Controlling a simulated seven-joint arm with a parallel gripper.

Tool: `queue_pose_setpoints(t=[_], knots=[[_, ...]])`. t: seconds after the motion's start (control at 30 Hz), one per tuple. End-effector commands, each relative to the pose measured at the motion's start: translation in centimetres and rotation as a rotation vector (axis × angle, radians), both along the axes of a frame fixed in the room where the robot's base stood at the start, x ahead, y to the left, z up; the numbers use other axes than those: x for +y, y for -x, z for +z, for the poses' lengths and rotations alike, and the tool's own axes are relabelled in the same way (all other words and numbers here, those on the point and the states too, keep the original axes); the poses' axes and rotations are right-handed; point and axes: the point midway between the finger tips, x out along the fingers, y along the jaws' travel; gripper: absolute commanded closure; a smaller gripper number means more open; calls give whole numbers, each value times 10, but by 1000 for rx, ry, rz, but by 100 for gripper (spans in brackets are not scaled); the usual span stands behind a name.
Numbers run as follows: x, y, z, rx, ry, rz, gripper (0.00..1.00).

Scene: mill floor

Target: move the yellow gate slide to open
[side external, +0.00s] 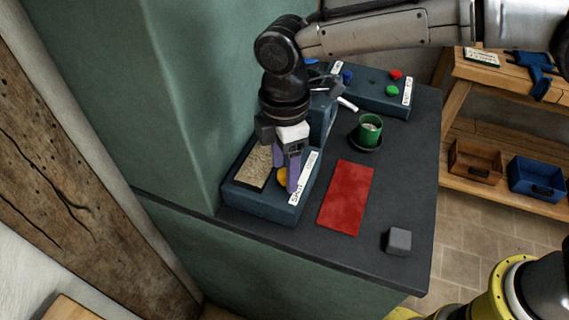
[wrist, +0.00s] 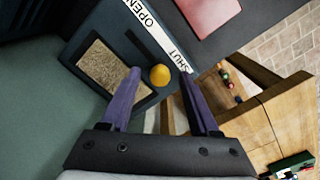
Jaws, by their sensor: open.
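The yellow gate slide knob (side external: 282,176) sits on a blue-grey box (side external: 262,207) with a recessed, grain-coloured panel (side external: 256,166). In the wrist view the knob (wrist: 160,75) is beside the SHUT end of a white label strip (wrist: 164,35); OPEN is at the other end. A dark slot (wrist: 137,40) runs from near the knob toward OPEN. My gripper (side external: 286,180) is open, pointing down over the box. In the wrist view its purple fingertips (wrist: 160,73) lie on either side of the knob. Whether they touch it cannot be told; a finger partly hides it in the side view.
A button box (side external: 370,98) is behind. A green wall (side external: 165,100) rises close on the left.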

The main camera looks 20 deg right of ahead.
Motion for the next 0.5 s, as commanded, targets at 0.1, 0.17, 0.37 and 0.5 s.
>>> queue_pose_setpoints(t=[0.1, 0.17, 0.37, 0.5], knots=[[0, 0, -1, 0, 0, 0, 38], [0, 0, -1, 0, 0, 0, 38], [0, 0, -1, 0, 0, 0, 60], [0, 0, -1, 0, 0, 0, 85]])
